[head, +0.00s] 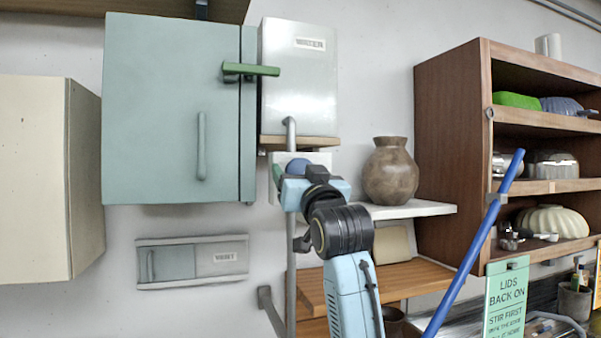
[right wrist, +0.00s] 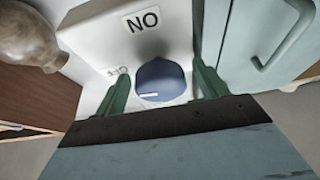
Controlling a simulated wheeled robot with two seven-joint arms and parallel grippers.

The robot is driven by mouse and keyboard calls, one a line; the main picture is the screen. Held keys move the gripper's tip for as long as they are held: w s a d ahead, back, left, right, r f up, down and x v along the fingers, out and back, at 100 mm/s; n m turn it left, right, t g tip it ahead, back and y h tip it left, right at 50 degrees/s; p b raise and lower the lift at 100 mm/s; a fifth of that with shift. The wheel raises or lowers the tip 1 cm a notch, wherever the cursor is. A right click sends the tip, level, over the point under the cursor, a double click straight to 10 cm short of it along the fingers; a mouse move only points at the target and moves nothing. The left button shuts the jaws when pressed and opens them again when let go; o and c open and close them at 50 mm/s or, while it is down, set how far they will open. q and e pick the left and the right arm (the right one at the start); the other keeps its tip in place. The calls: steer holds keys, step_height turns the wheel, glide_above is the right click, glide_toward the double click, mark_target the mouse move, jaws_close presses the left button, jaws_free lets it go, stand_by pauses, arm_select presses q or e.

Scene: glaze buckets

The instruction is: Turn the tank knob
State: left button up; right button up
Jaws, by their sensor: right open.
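The tank is a metal box (head: 298,90) labelled WATER on the wall. Below it a blue round knob (head: 298,166) sits on a white panel. In the right wrist view the knob (right wrist: 160,82) has a small white mark and sits on the white panel (right wrist: 98,38), near a label reading NO. My right gripper (head: 292,176) is at the knob. In the right wrist view its two green fingers stand open, one on each side of the knob, with gaps visible; contact is not apparent. The gripper body hides part of the panel in the head view. My left gripper is not in view.
A pale blue cabinet (head: 155,110) with a green bar (head: 250,70) stands left of the tank. A brown vase (head: 390,172) stands on a white shelf (head: 415,210) to the right. A blue pole (head: 472,250) leans before the wooden shelf unit (head: 450,120).

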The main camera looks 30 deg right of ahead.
steer(key=c, duration=1)
steer(key=shift+o, duration=0.2)
steer(key=shift+n+y, duration=0.9)
steer(key=shift+n, duration=1)
steer(key=o, duration=1)
steer(key=shift+c, duration=0.2)
steer(key=b+v, duration=0.4)
steer(key=v, duration=0.9)
steer(key=shift+f+b, duration=0.3)
